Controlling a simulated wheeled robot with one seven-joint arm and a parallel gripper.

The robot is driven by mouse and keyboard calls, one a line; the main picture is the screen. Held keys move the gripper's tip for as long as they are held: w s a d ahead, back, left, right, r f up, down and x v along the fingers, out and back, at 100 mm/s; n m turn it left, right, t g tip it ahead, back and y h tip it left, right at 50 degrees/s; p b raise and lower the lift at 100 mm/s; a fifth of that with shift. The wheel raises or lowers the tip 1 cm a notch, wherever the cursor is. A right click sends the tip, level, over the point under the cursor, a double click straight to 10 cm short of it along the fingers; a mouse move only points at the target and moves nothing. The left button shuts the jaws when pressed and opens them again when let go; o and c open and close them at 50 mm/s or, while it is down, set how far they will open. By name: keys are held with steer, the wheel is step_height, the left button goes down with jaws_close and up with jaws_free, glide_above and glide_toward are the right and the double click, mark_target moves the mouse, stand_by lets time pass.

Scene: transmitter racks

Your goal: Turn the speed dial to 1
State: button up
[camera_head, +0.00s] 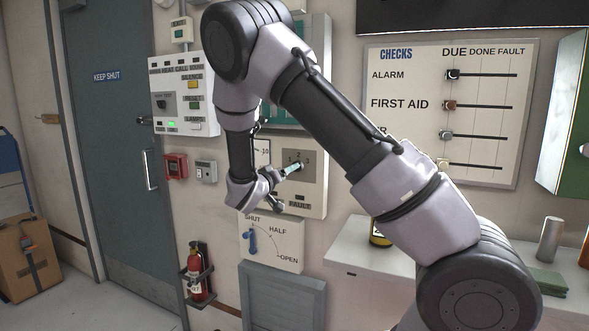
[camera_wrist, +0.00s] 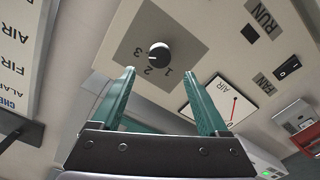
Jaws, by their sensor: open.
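The speed dial (camera_wrist: 159,56) is a round black knob on a grey square of a cream panel, with the numbers 1, 2 and 3 around it. The wrist view shows it upside down. A small light mark shows on the knob's left side there, but I cannot tell surely which number it points at. My gripper (camera_wrist: 160,75) is open and empty, its two green fingers pointing at the panel with the dial just beyond and between their tips. In the head view my gripper (camera_head: 291,169) is in front of the dial and partly hides it.
The AIR gauge (camera_wrist: 220,103) with a red needle is beside the dial, and a black rocker switch (camera_wrist: 288,67) is farther right. Below the panel is a SHUT/HALF/OPEN plate with a blue lever (camera_head: 252,242). A CHECKS board (camera_head: 480,170) and shelf (camera_head: 350,256) are to the right.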

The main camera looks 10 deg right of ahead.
steer(key=x, duration=0.6)
steer(key=shift+w+d, duration=0.2)
jaws_close()
